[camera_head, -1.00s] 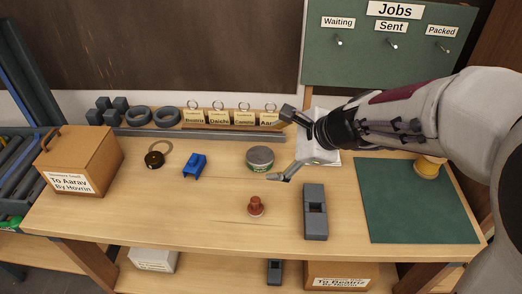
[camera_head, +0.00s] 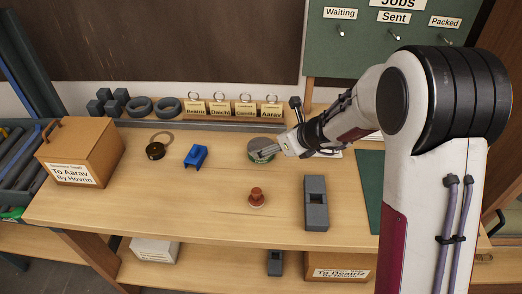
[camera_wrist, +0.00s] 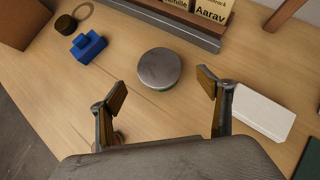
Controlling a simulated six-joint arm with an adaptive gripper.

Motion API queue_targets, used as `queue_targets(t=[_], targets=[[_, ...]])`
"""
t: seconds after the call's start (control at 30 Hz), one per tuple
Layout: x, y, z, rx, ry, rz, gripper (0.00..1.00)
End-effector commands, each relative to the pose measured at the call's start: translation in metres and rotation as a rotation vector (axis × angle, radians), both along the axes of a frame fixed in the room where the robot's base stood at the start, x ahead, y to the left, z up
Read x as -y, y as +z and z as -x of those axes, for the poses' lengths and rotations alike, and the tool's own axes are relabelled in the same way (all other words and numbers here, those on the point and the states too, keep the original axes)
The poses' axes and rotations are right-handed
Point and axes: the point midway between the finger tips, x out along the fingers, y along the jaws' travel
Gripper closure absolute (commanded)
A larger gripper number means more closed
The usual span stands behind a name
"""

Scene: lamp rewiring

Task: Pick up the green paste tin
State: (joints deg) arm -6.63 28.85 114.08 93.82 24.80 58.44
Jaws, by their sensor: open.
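The green paste tin (camera_head: 256,143) is a short round tin with a grey lid, standing on the workbench (camera_head: 120,205). In the head view my gripper (camera_head: 280,131) is at its right, and one finger overlaps the tin in the picture. The jaws hold nothing. Whether a finger touches the tin is unclear.
A blue part (camera_head: 196,156) and a dark round piece (camera_head: 155,151) lie left of the tin. A reddish-brown knob (camera_head: 257,198) and a grey block (camera_head: 316,205) stand in front. Tags on a rack (camera_head: 220,108) stand behind. A white box (camera_wrist: 263,112) lies right of the jaws.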

Motion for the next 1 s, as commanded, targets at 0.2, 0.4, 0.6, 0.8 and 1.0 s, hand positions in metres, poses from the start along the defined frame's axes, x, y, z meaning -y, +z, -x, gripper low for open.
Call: queue_targets(t=[0.2, 0.4, 0.6, 0.8, 1.0], targets=[[0.000, 0.000, 0.000, 0.000, 0.001, 0.001, 0.22], [-0.002, -0.002, -0.002, 0.001, 0.001, -0.001, 0.22], [-0.009, -0.012, -0.008, 0.000, 0.003, 0.000, 0.22], [-0.013, -0.018, -0.013, 0.001, 0.003, 0.001, 0.22], [-0.013, -0.018, -0.013, 0.002, 0.003, 0.000, 0.22]])
